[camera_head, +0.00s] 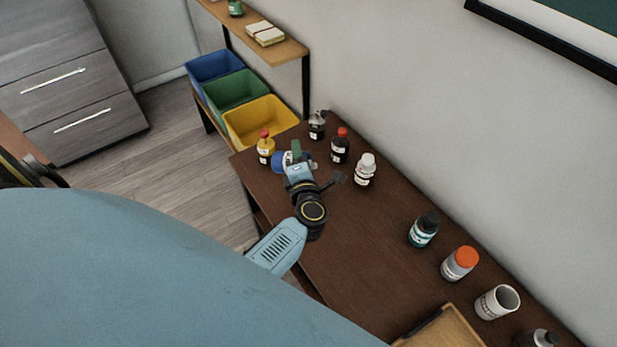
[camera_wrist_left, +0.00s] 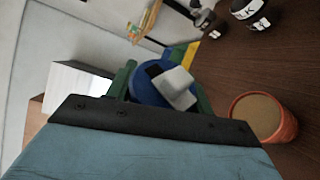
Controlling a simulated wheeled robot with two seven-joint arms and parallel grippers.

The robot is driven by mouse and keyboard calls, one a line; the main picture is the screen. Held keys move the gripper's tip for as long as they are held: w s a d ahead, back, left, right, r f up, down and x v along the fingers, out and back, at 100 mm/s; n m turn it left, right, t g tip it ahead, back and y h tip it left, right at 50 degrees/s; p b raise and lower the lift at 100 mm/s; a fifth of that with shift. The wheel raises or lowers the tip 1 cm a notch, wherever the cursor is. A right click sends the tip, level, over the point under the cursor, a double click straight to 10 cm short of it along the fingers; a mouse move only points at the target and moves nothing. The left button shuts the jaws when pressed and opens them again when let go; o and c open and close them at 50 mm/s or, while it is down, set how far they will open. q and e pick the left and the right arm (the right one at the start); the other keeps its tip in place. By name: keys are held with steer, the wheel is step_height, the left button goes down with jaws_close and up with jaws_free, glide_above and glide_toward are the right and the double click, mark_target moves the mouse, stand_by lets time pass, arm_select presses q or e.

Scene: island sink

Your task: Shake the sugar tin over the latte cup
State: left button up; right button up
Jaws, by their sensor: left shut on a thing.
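My left gripper (camera_head: 295,155) is over the far end of the brown table and is shut on a blue round container, which I take for the sugar tin (camera_head: 278,160). In the left wrist view the blue tin (camera_wrist_left: 148,84) sits between the green fingers, with a pale grey and black piece on its near side. An orange cup with a brown surface inside, likely the latte cup (camera_wrist_left: 262,118), stands on the table to the right of the gripper, apart from the tin. I cannot make out this cup in the head view. My right gripper is not in view.
Near the gripper stand a yellow bottle (camera_head: 266,150), a dark red-capped bottle (camera_head: 340,149), a small dark jug (camera_head: 317,127) and a white-capped bottle (camera_head: 365,171). More containers, a white mug (camera_head: 494,304) and a tray (camera_head: 445,333) are nearer. The table's middle is clear.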

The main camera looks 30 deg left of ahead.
arm_select(q)
steer(key=shift+r+n, duration=0.3)
steer(key=shift+n, duration=0.1)
steer(key=shift+f, duration=0.15)
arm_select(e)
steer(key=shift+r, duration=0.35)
